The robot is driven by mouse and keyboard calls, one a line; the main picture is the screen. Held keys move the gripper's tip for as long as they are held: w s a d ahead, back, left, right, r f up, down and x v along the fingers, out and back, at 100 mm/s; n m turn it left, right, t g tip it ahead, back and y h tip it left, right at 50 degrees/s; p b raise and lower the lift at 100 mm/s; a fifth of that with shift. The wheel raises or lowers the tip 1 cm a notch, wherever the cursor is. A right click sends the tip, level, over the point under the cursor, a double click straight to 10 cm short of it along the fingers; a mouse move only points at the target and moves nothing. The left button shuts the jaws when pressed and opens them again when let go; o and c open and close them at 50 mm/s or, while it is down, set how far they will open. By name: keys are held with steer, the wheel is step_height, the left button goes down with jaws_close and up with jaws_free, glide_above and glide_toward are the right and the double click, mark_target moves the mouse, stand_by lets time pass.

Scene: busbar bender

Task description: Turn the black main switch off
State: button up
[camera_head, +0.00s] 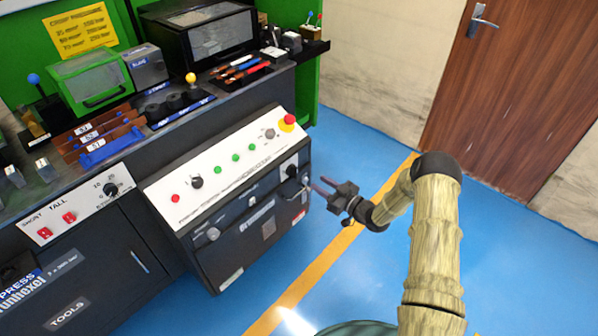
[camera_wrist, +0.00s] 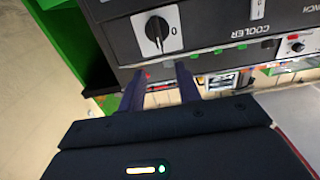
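The black main switch (camera_wrist: 157,32) is a rotary knob on a white plate, at the top of the wrist view. A "0" is printed to its right, and its handle looks roughly upright in that picture. In the head view the switch (camera_head: 291,171) is at the right end of the machine's dark front, partly indistinct. My gripper (camera_head: 319,185) is just right of the machine front, pointing at it. In the wrist view my gripper (camera_wrist: 160,70) has its two dark fingers apart with nothing between them. The fingertips appear just below the switch, without clear contact.
The machine's sloped white panel (camera_head: 220,175) carries buttons, knobs and a red-and-yellow emergency stop (camera_head: 287,122). A "COOLER" label (camera_wrist: 252,46) is beside the switch. A dark bench (camera_head: 120,170) with tools stands left. The blue floor (camera_head: 400,300) is open at right, before a brown door (camera_head: 510,90).

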mark_target(297, 169)
steer(key=b+x, duration=0.1)
steer(key=x, duration=0.9)
steer(key=shift+w+a+b, duration=0.25)
steer(key=shift+b, duration=0.1)
jaws_close()
